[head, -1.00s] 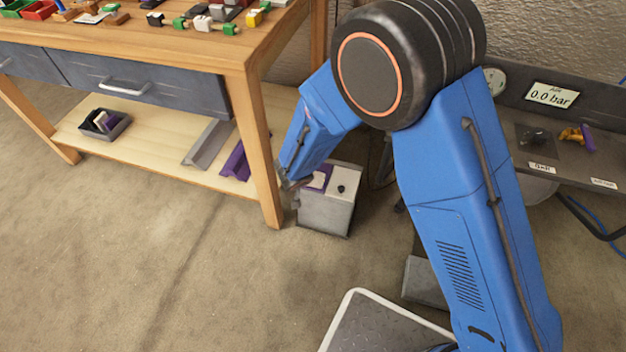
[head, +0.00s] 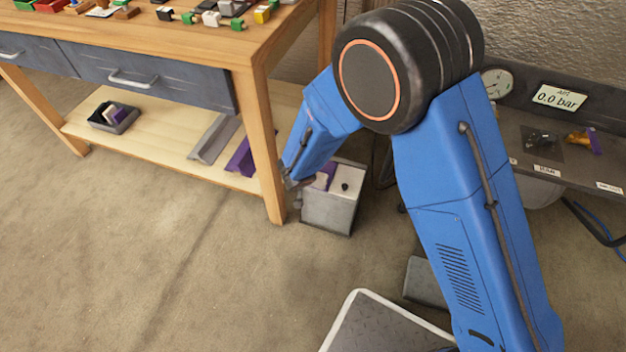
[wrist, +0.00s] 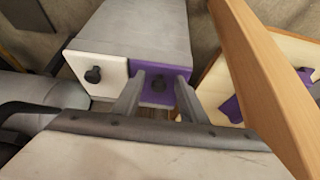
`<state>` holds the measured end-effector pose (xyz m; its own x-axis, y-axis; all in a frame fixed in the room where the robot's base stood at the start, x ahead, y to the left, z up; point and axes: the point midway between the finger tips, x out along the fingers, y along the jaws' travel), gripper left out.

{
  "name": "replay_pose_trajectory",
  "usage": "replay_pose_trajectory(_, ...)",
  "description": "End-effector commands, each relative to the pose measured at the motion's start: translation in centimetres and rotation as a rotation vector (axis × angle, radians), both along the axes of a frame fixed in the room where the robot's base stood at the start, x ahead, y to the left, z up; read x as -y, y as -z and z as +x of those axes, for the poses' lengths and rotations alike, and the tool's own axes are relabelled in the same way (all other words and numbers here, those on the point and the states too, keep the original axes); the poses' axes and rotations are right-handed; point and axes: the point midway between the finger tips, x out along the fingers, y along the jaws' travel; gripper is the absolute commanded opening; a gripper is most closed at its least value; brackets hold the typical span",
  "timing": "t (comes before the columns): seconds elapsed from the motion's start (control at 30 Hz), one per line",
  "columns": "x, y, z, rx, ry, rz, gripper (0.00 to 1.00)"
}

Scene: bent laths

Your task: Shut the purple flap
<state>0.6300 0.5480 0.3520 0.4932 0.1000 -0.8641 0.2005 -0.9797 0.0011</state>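A grey box (head: 328,213) stands on the floor beside the workbench leg; it also shows in the wrist view (wrist: 147,32). Its near end in the wrist view has a white flap (wrist: 112,68) with a black knob on the left and the purple flap (wrist: 153,97) with a dark knob (wrist: 159,82) on the right. My gripper (wrist: 160,79) is open, its two fingers apart in front of the purple flap, with the knob appearing between them. I cannot tell whether they touch it, or how far the flap stands open. In the head view my arm partly hides the purple flap (head: 328,170).
The wooden workbench leg (head: 262,150) is close beside my gripper. Its lower shelf (head: 165,155) holds a grey lath, a purple lath (head: 240,158) and a small dark bin (head: 113,117). A grey bench with a gauge (head: 495,83) stands at right. Floor at front left is clear.

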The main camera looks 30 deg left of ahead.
Motion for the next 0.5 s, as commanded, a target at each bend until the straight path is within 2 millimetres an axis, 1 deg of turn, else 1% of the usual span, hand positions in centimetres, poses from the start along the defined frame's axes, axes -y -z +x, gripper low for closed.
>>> replay_pose_trajectory(0.27,0.0,-0.2,0.1,0.003,0.002,0.002,0.38)
replay_pose_trajectory(0.37,0.0,-0.8,-0.2,0.004,0.001,0.003,0.38)
replay_pose_trajectory(0.5,0.1,-2.4,-1.1,0.004,0.0,0.005,0.38)
